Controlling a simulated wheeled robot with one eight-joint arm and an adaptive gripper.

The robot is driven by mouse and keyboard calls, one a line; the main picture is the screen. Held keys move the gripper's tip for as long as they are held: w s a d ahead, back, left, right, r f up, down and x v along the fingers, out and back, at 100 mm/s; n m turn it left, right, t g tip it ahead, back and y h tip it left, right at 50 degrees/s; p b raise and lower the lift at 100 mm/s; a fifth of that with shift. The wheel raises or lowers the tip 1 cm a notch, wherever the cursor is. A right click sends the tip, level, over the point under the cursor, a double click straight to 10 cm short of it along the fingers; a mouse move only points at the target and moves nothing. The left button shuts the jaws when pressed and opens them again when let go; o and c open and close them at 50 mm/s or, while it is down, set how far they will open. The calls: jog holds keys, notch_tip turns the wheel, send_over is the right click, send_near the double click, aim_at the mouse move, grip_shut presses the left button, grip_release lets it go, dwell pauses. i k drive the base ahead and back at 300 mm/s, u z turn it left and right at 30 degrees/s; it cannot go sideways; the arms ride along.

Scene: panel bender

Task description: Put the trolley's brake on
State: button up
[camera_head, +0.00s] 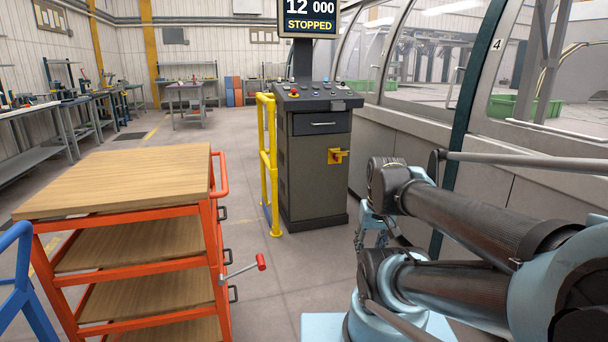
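The trolley (125,180) stands at the left, an orange frame with a wooden top and wooden shelves below. A lever with a red grip (261,262) sticks out from its right side, slanting slightly upward to the right. An orange push handle (220,175) is at its upper right corner. My gripper (371,240) points down at the right of the lever, well apart from it and from the trolley. It is partly hidden by my arm, and its fingertips do not show clearly.
A yellow guard rail (268,165) and a dark control console (318,165) stand behind. A blue frame (16,280) is at the left edge. The machine's wall (470,155) runs along the right.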

aim_at(260, 263)
jog(key=u, duration=1.2)
jog(key=k, duration=0.6)
jog(key=z, duration=0.15)
